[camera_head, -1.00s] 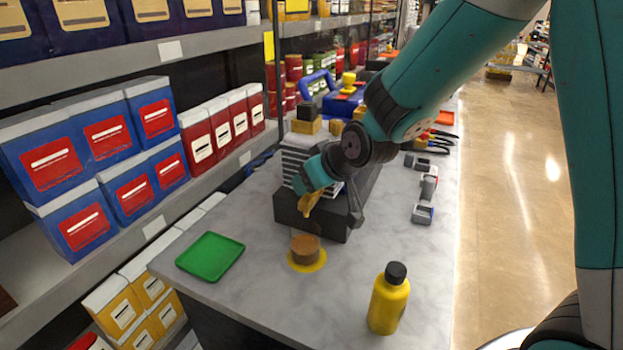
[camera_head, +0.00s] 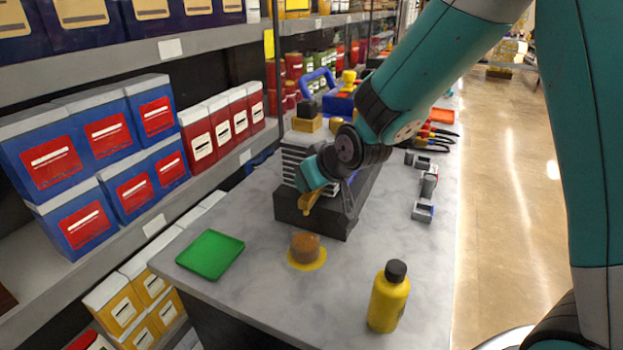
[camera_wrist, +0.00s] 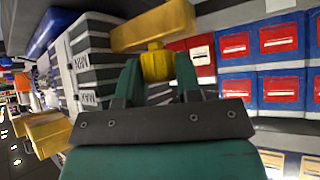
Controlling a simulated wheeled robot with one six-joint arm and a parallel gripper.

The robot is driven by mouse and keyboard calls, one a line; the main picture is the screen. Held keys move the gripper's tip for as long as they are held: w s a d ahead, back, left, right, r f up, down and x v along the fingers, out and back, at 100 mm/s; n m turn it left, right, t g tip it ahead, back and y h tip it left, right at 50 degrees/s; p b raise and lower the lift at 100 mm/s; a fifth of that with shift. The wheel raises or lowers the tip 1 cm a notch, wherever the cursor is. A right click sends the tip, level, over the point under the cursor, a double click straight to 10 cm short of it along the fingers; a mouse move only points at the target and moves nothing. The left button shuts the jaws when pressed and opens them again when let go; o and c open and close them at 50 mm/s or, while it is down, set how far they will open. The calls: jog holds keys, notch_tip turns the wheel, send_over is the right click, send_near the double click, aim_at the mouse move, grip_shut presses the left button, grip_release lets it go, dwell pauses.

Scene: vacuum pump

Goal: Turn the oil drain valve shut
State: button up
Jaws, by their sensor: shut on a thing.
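The pump (camera_head: 312,220) stands on the grey bench, with a dark base and light ribbed sides. The oil drain valve's yellow handle (camera_head: 309,201) is at its near lower face, tilted in the head view. In the wrist view the yellow handle bar (camera_wrist: 155,27) lies across the top, slightly sloped, with its yellow hub (camera_wrist: 157,64) below it. My gripper (camera_head: 312,188) is at the valve, and its teal fingers (camera_wrist: 158,72) are shut on the yellow valve part, one on each side of the hub. My wrist partly hides the pump.
A brownish cup (camera_head: 305,247) sits on a yellow disc just in front of the pump. A green tray (camera_head: 210,254) is at the left, and a yellow bottle (camera_head: 388,297) stands at the near right. Shelves with boxes line the left.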

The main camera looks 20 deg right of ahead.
jog(key=m+h+b, duration=0.1)
jog(key=m+h, duration=0.2)
jog(key=m, duration=0.1)
jog(key=shift+a+f+b, duration=0.1)
jog(key=shift+a+b, duration=0.05)
jog(key=shift+b, duration=0.25)
jog(key=m+h+b, duration=0.2)
jog(key=m+h, duration=0.1)
jog(key=m, duration=0.2)
jog(key=shift+g+h, duration=0.3)
jog(key=shift+h, duration=0.1)
jog(key=m+g+h, duration=0.2)
jog(key=m, duration=0.2)
jog(key=shift+h, duration=0.3)
jog(key=shift+m+g+h, duration=0.8)
jog(key=shift+m+g, duration=0.7)
jog(key=shift+m, duration=0.7)
jog(key=o, duration=0.9)
jog(key=shift+o, duration=0.2)
jog(key=shift+p, duration=0.3)
